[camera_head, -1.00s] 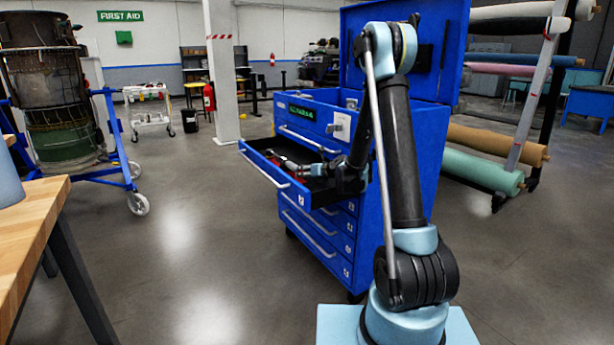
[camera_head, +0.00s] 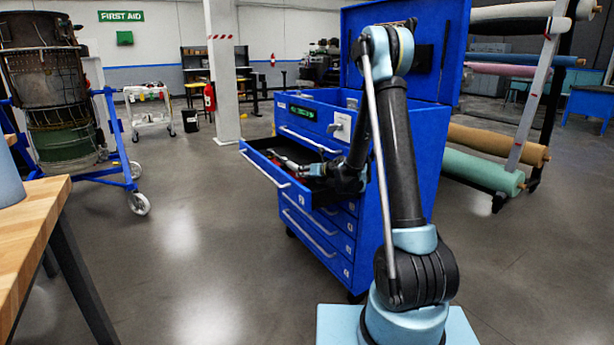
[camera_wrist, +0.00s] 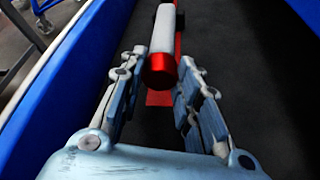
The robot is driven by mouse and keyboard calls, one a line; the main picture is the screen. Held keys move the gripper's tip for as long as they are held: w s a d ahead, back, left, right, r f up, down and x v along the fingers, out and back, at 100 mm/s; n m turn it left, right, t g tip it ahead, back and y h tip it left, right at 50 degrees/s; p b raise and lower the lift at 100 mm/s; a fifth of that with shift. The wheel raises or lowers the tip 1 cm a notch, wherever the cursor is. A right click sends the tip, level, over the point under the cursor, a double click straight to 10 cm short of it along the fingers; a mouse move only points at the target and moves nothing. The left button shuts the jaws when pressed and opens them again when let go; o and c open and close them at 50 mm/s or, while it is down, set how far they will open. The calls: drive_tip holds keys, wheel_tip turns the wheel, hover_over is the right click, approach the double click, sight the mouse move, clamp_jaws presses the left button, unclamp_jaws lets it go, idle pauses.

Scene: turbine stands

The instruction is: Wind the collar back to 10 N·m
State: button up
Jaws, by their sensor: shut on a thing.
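A wrench-like tool lies lengthwise in the open drawer. In the wrist view it shows a pale grey cylindrical grip (camera_wrist: 163,30) and a shiny red round end, which looks like the collar (camera_wrist: 159,72). My gripper (camera_wrist: 161,66) is shut on this red end, with one finger on each side. In the head view my gripper (camera_head: 308,169) reaches into the drawer from the right, and the tool is too small there to make out well. No torque scale or number can be read.
The open drawer (camera_head: 262,171) belongs to a blue tool cabinet (camera_head: 318,228); its blue wall (camera_wrist: 75,58) runs close on the left in the wrist view. Flat red pieces lie under the tool. A wooden workbench (camera_head: 30,215) stands at the left. The floor between is clear.

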drive_tip(key=m, duration=0.1)
drive_tip(key=m+y, duration=0.1)
drive_tip(key=shift+w+d+m+g+y, duration=0.1)
drive_tip(key=shift+d+m+g+y, duration=0.05)
drive_tip(key=shift+m+g+y, duration=0.2)
drive_tip(key=o, duration=1.1)
drive_tip(key=v, duration=1.2)
drive_tip(key=shift+f, duration=0.1)
